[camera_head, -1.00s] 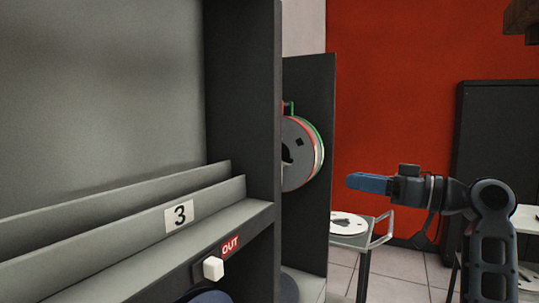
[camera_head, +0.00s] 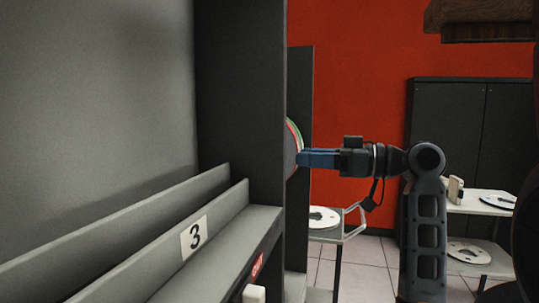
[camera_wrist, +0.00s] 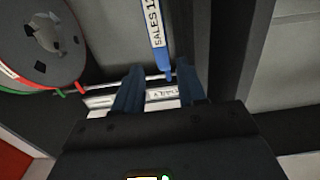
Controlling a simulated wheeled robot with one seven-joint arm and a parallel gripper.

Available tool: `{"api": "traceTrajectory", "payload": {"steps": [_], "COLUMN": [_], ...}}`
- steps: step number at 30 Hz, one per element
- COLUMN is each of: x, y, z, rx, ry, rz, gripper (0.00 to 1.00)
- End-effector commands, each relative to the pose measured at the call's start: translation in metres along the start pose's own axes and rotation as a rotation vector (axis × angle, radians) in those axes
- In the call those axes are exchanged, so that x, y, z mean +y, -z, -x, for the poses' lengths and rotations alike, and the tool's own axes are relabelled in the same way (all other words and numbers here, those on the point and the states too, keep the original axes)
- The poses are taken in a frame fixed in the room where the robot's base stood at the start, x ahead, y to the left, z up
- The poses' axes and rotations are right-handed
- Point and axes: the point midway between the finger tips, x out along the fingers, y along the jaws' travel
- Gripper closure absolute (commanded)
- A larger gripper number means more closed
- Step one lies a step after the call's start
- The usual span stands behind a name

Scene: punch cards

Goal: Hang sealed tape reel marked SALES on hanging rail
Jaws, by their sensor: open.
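In the wrist view, the blue-edged reel marked SALES (camera_wrist: 157,25) shows edge-on, with a white label strip. Its blue hook end (camera_wrist: 169,73) is at a thin metal rail (camera_wrist: 152,77); whether it bears on the rail I cannot tell. My gripper (camera_wrist: 159,74) is open, its two fingers on either side of the hook end, apart from it as far as I see. In the head view, my gripper (camera_head: 302,158) is beside the cabinet, near reels with red and green rims (camera_head: 293,148). The SALES reel is hidden there.
A grey reel (camera_wrist: 43,40) with red and green hooks is left of my gripper. A dark cabinet post (camera_head: 240,150) stands close by, and shelf 3 (camera_head: 194,236) is to the left. A side table (camera_head: 323,234) holds a white reel. Another table (camera_head: 478,206) is at right.

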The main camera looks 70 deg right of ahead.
Motion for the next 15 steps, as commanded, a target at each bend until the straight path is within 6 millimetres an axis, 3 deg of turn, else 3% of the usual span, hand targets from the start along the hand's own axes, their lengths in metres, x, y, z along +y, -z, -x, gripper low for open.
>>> {"api": "traceTrajectory", "payload": {"steps": [15], "x": [-0.001], "y": [-0.001], "z": [-0.057], "rx": [0.0], "ry": [0.003], "rz": [0.001], "gripper": [0.6]}}
